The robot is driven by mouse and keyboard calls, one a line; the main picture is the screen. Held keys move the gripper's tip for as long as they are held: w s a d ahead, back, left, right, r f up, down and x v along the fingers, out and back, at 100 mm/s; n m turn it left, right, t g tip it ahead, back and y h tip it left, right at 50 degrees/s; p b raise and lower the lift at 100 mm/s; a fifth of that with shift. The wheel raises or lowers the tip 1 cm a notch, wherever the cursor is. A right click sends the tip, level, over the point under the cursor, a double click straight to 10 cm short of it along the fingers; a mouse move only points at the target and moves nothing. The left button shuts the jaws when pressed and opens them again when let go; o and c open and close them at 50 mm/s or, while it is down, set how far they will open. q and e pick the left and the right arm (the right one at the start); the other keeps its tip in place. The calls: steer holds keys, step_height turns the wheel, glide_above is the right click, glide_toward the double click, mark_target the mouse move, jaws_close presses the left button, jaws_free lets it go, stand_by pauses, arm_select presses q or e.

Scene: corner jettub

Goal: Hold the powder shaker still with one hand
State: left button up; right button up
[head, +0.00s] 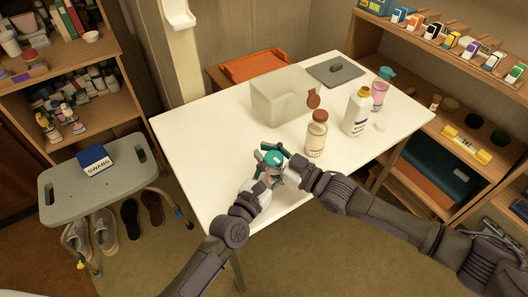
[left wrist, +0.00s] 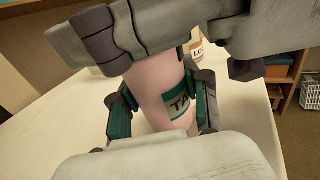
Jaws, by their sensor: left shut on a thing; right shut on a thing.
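The powder shaker (head: 273,158) is between my two grippers over the near edge of the white table, its teal top showing in the head view. In the left wrist view its pink body (left wrist: 155,80) has a teal label with the letters "TA"; it looks tilted there. My left gripper (left wrist: 162,108) is shut around the body, one finger on each side. My right gripper (head: 281,160) is shut at the shaker's upper end, which it hides in the left wrist view. I cannot tell whether the shaker's base touches the table.
A stool (head: 65,195) stands left. The table's left part is clear.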

steer(key=shift+s+a+m+t+h, duration=0.15)
steer(key=shift+m+t+h, duration=0.15)
steer(key=shift+m+t, duration=0.2)
steer(key=shift+d+m+t+h, duration=0.3)
steer(key=shift+t+h, duration=0.1)
steer(key=shift+t, duration=0.1)
steer(key=shift+w, duration=0.2)
steer(key=o, duration=1)
steer(key=shift+d, duration=0.1)
steer(key=v, duration=1.2)
steer(key=shift+o, duration=0.4)
